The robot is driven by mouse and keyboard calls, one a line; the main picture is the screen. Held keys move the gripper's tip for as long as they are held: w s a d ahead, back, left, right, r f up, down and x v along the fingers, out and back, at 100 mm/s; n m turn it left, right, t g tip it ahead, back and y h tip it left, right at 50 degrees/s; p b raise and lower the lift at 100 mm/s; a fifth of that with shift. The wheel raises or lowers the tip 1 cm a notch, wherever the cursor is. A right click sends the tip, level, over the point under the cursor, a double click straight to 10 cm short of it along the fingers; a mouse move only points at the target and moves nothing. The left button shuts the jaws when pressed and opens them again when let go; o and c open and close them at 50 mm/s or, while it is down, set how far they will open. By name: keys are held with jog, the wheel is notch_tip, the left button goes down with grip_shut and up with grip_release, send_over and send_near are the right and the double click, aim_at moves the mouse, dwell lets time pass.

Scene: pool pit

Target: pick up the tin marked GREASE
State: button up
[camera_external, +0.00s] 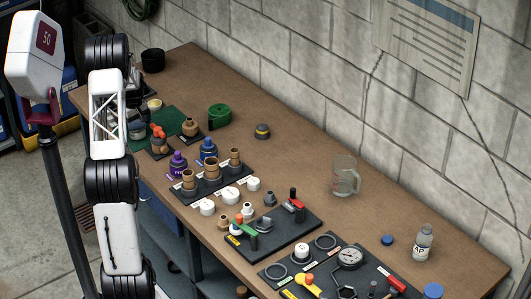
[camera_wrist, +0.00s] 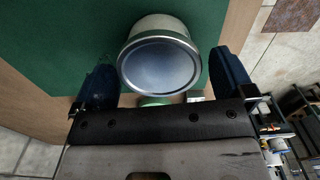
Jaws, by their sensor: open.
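A round pale tin (camera_wrist: 160,62) with a metal rim and a bluish-grey end face lies between my gripper's fingers in the wrist view. No GREASE marking is readable on it. My gripper (camera_wrist: 164,66) is open, with one dark blue finger on each side of the tin and a visible gap to each. A small cream-topped round thing (camera_external: 154,104) at the far left of the bench in the external view may be the same tin; I cannot tell for certain. My gripper is mostly hidden behind my arm in that view.
A green mat (camera_external: 172,118) lies under the far-left items. A black cup (camera_external: 153,60), a green tape roll (camera_external: 219,116) and an orange-topped item (camera_external: 158,137) are nearby. Bottles, fittings and tool boards fill the bench's front.

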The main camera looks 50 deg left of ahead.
aim_at(141, 125)
jog(key=shift+f, duration=0.55)
jog(key=shift+c, duration=0.5)
jog(key=c, duration=0.8)
jog(key=shift+o, duration=0.2)
jog(key=shift+r, duration=0.1)
jog(key=shift+r, duration=4.9)
